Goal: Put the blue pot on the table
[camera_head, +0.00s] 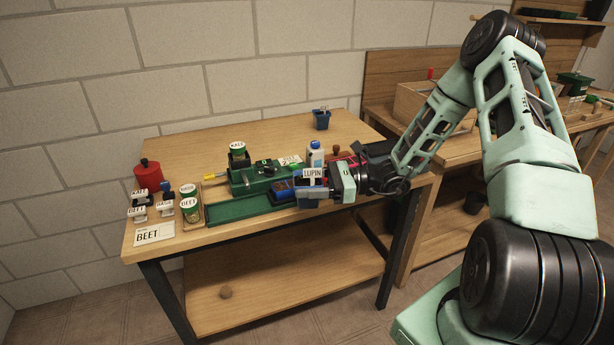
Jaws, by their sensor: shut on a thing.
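My gripper (322,187) is over the front right part of the table (190,145). It is shut on a dark blue pot with a white LUPIN label (312,173). The fingers hide much of this pot, and I cannot tell whether its base touches anything. Another small blue pot (321,120) stands upright at the back right of the table, apart from my gripper, with a small tag on top.
A green tray (235,211) runs along the front, with a green block bearing a pot behind it. A white bottle (315,155) stands close behind my gripper. A red canister (148,175), jars and a BEET card (154,234) are at the left. The back left is clear.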

